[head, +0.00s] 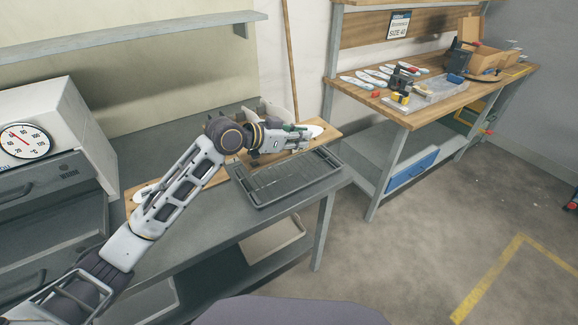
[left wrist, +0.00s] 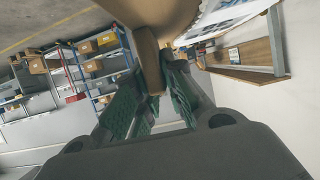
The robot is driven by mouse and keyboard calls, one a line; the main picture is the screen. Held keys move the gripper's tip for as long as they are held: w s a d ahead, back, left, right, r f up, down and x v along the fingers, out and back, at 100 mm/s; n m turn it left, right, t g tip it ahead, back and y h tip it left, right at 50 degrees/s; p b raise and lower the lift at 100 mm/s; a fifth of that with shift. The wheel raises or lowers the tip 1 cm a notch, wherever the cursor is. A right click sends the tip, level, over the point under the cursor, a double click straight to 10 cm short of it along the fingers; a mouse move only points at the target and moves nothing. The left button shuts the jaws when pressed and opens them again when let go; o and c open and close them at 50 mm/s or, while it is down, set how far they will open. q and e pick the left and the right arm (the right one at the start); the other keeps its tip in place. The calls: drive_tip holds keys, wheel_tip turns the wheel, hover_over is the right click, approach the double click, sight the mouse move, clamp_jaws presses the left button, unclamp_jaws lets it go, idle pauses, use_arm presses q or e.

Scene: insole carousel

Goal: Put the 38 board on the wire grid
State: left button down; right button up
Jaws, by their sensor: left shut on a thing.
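My left gripper (head: 303,138) is at the board's right end, beside the white insole shape (head: 315,130). In the left wrist view its green-padded fingers (left wrist: 155,100) are shut on the edge of a brown board (left wrist: 151,62). The board's number cannot be read. The dark tray (head: 262,201) lies just in front of the gripper; I cannot tell whether it is the wire grid. My right gripper is out of view.
A white box with a round dial (head: 22,140) stands at the left. A wooden workbench (head: 405,118) at the right bears insoles, tools and cardboard boxes. A blue bin (head: 412,171) is on its lower shelf. The floor at the right is mostly clear.

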sight(294, 154)
use_arm(q)
drive_tip(key=shift+f, duration=3.1)
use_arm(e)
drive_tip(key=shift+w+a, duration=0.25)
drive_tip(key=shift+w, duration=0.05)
use_arm(q)
drive_tip(key=shift+f, duration=1.9)
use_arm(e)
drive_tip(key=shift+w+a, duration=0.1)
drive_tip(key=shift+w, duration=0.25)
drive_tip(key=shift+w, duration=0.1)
use_arm(q)
drive_tip(key=shift+b, duration=0.3)
